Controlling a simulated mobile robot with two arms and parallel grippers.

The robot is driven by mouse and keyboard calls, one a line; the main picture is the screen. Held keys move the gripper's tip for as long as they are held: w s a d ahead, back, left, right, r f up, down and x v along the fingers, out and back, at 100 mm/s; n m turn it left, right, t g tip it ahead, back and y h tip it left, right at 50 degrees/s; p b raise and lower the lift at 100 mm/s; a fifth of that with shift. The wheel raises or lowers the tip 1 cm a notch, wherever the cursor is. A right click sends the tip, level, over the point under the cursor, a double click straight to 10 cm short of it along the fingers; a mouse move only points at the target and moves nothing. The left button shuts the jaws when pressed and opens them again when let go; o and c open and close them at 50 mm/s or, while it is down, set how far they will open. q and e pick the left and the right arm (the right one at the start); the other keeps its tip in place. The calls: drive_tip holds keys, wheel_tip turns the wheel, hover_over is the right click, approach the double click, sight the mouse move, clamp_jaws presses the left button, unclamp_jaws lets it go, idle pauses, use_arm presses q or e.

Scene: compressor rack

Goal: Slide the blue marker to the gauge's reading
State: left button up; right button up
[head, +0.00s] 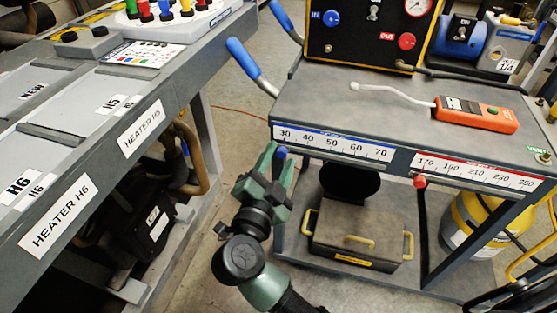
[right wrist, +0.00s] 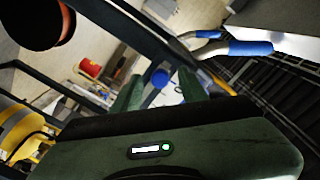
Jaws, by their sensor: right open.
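The blue marker (head: 281,153) is a small blue knob at the left end of the blue-edged scale (head: 335,143), near its 30 mark. It also shows in the right wrist view (right wrist: 160,77), between and beyond the fingertips. My right gripper (head: 279,165) is open, with its green fingers around or just in front of the blue marker; I cannot tell whether they touch it. The fingers also show in the right wrist view (right wrist: 159,92). A round white gauge (head: 418,7) sits on the black panel at the top edge; its reading is too small to tell. My left gripper is not in view.
A red marker (head: 420,181) hangs under the red-edged scale (head: 470,173) to the right. An orange handheld device (head: 476,115) lies on the cart top (head: 330,100). A blue handle (head: 252,66) juts out at left. A grey toolbox (head: 355,236) stands on the lower shelf.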

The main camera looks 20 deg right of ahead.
clamp_jaws()
idle(1.4)
